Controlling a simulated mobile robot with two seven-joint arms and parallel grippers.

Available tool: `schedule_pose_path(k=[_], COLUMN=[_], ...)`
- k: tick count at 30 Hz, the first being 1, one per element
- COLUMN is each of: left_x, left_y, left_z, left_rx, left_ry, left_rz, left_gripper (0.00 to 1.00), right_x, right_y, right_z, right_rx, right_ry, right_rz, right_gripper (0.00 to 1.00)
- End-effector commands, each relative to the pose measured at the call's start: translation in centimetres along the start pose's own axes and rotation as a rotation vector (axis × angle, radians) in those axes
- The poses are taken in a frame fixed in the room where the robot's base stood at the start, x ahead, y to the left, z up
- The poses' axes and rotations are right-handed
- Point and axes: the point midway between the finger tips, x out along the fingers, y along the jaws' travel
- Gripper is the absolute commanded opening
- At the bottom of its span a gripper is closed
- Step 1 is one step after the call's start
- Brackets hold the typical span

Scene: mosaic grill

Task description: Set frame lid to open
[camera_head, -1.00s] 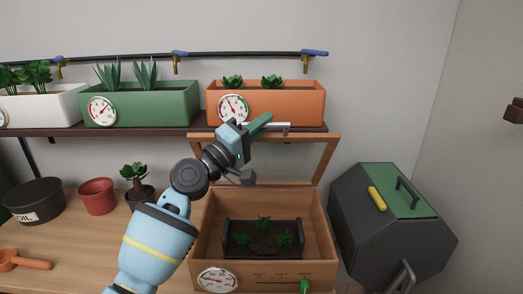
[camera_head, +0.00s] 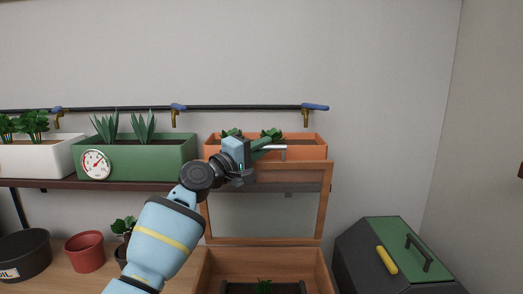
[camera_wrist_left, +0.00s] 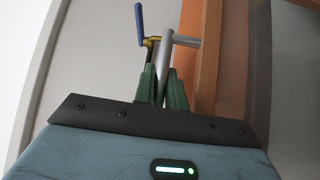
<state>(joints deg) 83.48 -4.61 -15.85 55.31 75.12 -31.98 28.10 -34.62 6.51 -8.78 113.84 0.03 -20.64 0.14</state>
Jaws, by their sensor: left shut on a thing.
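The frame lid (camera_head: 262,241), a wooden frame around a glass pane, stands raised and roughly upright at the back of the wooden cold frame box (camera_head: 203,272). A silver bar handle (camera_head: 280,148) sits at the lid's top edge; it also shows in the left wrist view (camera_wrist_left: 163,60). My left gripper (camera_head: 266,149) is at this handle, its green fingers closed around the bar. In the left wrist view the gripper (camera_wrist_left: 162,88) has the bar between its fingers, with the lid's wooden edge (camera_wrist_left: 208,60) beside it. My right gripper is not in view.
Just behind the lid's top is an orange planter (camera_head: 314,147) on the wall shelf, with a green planter (camera_head: 140,160) to its left. A dark grill with a green lid panel (camera_head: 385,235) stands right of the box. Pots, including a red one (camera_head: 86,254), stand at left.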

Motion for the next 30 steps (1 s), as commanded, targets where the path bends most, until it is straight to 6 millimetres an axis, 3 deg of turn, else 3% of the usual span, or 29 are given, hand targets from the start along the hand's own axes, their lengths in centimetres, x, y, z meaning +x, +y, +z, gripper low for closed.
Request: schedule_pose_path(k=[9,10,12,23,30], left_x=[0.0,0.0,0.0,-0.4,-2.9], left_y=[0.2,0.2,0.2,0.0,0.4], left_z=[-0.1,-0.1,-0.1,-0.1,-0.1], left_rx=[0.002,0.002,0.002,0.002,0.006], left_ry=[0.002,0.002,0.002,0.001,0.002], left_rz=[0.003,0.003,0.003,0.000,0.003], left_gripper=[0.00,0.16,0.21,0.21,0.21], right_x=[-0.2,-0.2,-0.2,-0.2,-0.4], right_y=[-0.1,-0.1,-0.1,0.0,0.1], right_z=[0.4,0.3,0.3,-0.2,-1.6], right_rx=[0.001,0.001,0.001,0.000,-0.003], right_ry=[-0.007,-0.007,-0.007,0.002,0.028], right_rz=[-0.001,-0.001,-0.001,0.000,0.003], right_gripper=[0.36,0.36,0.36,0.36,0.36])
